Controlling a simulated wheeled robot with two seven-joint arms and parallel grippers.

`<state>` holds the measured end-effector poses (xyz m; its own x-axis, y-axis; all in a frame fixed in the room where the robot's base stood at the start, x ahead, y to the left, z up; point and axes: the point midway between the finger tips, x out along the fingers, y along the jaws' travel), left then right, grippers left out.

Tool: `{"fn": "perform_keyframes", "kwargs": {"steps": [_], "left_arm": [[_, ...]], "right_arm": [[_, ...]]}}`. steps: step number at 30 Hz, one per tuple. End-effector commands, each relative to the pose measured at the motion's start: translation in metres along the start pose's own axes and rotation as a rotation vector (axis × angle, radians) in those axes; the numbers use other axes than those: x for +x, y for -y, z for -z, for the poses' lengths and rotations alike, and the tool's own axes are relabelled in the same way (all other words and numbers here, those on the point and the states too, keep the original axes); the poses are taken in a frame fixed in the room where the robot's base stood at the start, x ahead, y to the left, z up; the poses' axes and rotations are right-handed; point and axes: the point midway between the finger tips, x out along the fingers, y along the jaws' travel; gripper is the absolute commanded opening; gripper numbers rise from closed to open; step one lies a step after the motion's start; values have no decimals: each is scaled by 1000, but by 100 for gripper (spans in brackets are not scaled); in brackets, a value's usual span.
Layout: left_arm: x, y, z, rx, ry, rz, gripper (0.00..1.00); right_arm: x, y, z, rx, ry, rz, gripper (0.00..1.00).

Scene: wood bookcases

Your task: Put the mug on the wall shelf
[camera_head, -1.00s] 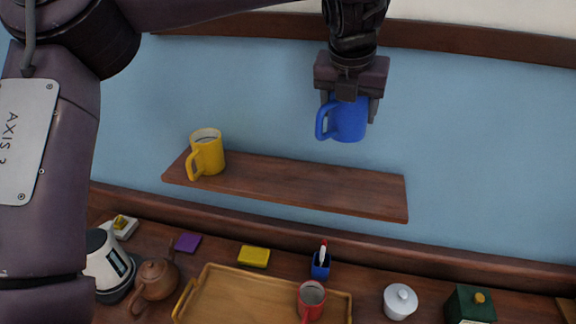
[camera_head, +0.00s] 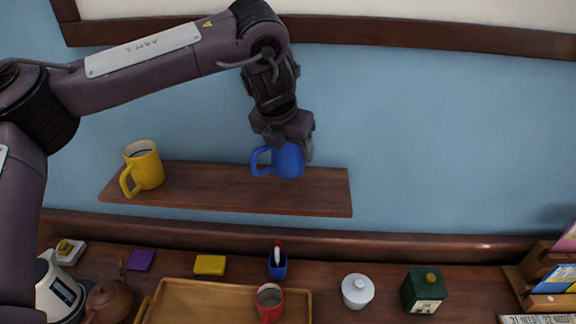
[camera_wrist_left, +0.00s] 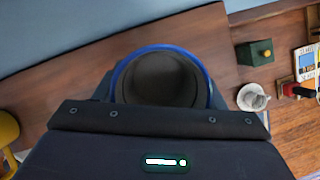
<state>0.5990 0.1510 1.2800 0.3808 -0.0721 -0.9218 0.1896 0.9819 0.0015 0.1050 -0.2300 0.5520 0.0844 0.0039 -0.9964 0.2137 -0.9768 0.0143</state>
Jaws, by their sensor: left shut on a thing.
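The blue mug (camera_head: 289,163) is upright in my left gripper (camera_head: 285,149), which is shut on its upper part from above. The mug's handle points left. Its base appears over the wall shelf (camera_head: 235,192), right of the middle; I cannot tell if it touches the wood. In the left wrist view the mug's blue rim and dark inside (camera_wrist_left: 160,78) show beyond the gripper body, with the shelf (camera_wrist_left: 70,68) behind. My right gripper is not in view.
A yellow mug (camera_head: 146,168) stands at the shelf's left end. Bare shelf lies between the mugs and at the right end.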

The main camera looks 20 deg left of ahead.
Motion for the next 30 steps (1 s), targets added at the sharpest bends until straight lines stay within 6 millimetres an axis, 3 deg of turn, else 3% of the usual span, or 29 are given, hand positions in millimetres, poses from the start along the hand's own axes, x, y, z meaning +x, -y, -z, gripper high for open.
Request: {"fn": "perform_keyframes", "kwargs": {"steps": [13,25,26,30], "left_arm": [[46,0,19,0,0,0,33],[54,0,22,-1,1,1,33],[54,0,23,-1,0,0,65],[53,0,22,-1,0,0,83]], "right_arm": [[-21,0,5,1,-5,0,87],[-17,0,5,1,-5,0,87],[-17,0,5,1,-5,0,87],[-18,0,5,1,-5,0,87]]}}
